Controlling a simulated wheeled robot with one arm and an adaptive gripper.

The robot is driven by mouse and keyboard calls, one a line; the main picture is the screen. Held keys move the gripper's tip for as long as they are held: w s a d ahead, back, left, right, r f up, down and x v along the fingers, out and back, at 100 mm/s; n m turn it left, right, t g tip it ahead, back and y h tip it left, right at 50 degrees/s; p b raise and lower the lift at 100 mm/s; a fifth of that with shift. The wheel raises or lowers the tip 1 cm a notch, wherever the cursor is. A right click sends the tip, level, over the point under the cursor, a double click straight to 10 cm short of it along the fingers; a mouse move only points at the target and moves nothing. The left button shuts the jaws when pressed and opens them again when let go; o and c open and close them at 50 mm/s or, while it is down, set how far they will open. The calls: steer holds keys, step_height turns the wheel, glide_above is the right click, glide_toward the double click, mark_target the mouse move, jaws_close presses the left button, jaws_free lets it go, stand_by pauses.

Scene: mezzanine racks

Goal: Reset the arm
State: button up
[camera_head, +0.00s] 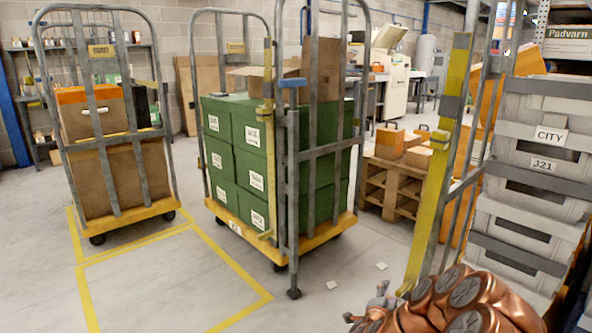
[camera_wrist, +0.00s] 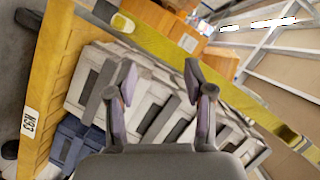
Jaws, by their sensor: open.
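My copper-coloured arm (camera_head: 455,303) shows at the bottom right of the head view, folded low in front of a cage trolley of grey crates (camera_head: 540,140). In the wrist view my gripper (camera_wrist: 160,78) has its two fingers spread apart, with nothing between them. Beyond the fingers are grey crates (camera_wrist: 98,72) and a yellow post (camera_wrist: 200,65), seen tilted. I cannot tell how far the fingertips are from the crates. The fingers are not clearly visible in the head view.
A cage trolley of green boxes (camera_head: 250,172) stands in the middle, another with brown boxes (camera_head: 112,180) at left. A wooden pallet (camera_head: 392,187) with cartons is behind. A yellow post (camera_head: 440,170) rises close to my arm. Floor (camera_head: 340,265) is clear apart from paper scraps.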

steer(key=a+r+n+y+p, duration=0.6)
steer(key=a+r+y+p, duration=0.25)
steer(key=a+r, duration=0.75)
steer(key=s+a+r+n+g+y+p, duration=0.2)
steer(key=s+a+r+n+p, duration=0.1)
steer(key=s+r+p, duration=0.3)
steer(key=s+a+r+n+g+y+p, duration=0.1)
steer(key=s+a+r+n+g+p, duration=0.2)
steer(key=r, duration=0.6)
steer(key=s+d+r+n+g+h+p, duration=0.1)
steer(key=s+d+r+n+g+p, duration=0.1)
steer(key=s+r+p, duration=0.5)
steer(key=s+d+r+n+g+h+p, duration=0.1)
steer(key=s+d+r+g+p, duration=0.4)
steer(key=s, duration=1.4)
steer(key=s+d+r+n+g+h+p, duration=0.1)
steer(key=s+d+r+n+g+p, duration=0.2)
steer(key=s+r+p, duration=0.6)
steer(key=s+d+r, duration=0.2)
steer(key=s+r, duration=0.1)
steer(key=s, duration=0.2)
steer(key=shift+r+h, duration=0.25)
steer(key=shift+h, duration=0.1)
